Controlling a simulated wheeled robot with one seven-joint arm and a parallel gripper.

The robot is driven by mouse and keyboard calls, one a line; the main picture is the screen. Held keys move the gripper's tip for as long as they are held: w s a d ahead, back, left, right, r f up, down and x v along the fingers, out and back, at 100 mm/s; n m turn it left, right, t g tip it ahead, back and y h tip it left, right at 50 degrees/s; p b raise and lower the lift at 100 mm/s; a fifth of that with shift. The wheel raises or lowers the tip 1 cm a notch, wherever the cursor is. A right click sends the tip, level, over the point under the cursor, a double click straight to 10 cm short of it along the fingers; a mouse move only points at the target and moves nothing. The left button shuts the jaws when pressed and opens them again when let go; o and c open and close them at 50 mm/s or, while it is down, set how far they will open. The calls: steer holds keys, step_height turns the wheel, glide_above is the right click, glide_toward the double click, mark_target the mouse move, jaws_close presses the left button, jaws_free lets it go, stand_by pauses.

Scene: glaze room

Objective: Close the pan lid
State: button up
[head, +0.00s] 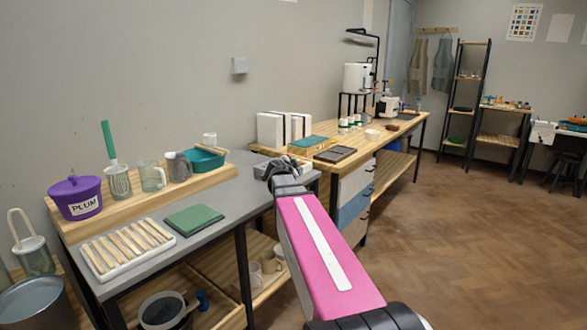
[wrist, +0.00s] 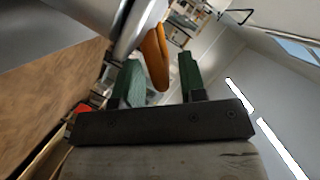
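My gripper (wrist: 162,80) has two green fingers standing apart in the wrist view. A smooth orange part (wrist: 155,58), perhaps a handle, shows at the gap, near the left finger; I cannot tell whether it touches. It adjoins a shiny grey rounded body (wrist: 138,25), which I cannot surely name as the pan or lid. In the head view my gripper (head: 279,168) is small and dark, above the right end of the grey bench. A purple pot (head: 76,198) labelled PLUM has its purple lid seated on it. No open pan lid shows clearly in the head view.
The grey bench (head: 240,185) holds a wooden riser with jugs, a teal bowl (head: 204,159), a slatted white tray (head: 127,247) and a green slab (head: 194,220). A wooden bench (head: 405,125) with boxes stands beyond. The wooden floor (head: 450,230) at right is clear.

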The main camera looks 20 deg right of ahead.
steer(key=v, duration=1)
steer(key=shift+s+a, duration=0.15)
steer(key=shift+s, duration=0.05)
